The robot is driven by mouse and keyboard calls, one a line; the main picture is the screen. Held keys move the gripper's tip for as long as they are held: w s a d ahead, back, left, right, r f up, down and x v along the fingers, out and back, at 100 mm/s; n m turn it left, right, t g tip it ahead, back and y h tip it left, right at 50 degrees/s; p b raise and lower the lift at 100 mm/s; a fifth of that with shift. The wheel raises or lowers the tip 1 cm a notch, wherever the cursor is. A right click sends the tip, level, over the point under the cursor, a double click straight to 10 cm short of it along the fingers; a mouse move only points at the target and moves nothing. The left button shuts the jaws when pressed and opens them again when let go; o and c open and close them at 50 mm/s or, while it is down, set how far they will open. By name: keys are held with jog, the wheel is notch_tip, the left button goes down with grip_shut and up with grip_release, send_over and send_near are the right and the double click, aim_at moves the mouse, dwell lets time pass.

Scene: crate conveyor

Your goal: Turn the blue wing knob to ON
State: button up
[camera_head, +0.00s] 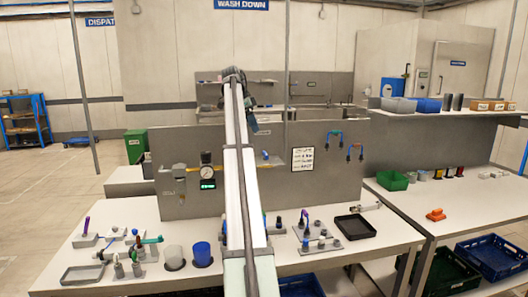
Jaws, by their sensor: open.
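A small blue part (265,155), which looks like the blue wing knob, sits on the grey back panel just right of my arm. It is too small to read its setting or any ON mark. My gripper (255,127) hangs at the far end of my arm, above and slightly left of this blue part and apart from it. The fingers are tiny and partly hidden, but the gripper is open, with nothing seen in it. My arm hides part of the panel beside the blue part.
Cups (202,254), fittings and a black tray (355,228) stand on the bench (395,231) below.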

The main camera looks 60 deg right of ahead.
aim_at(265, 153)
jog(key=x, duration=1.2)
jog(key=shift+f, duration=0.35)
jog(key=c, duration=0.8)
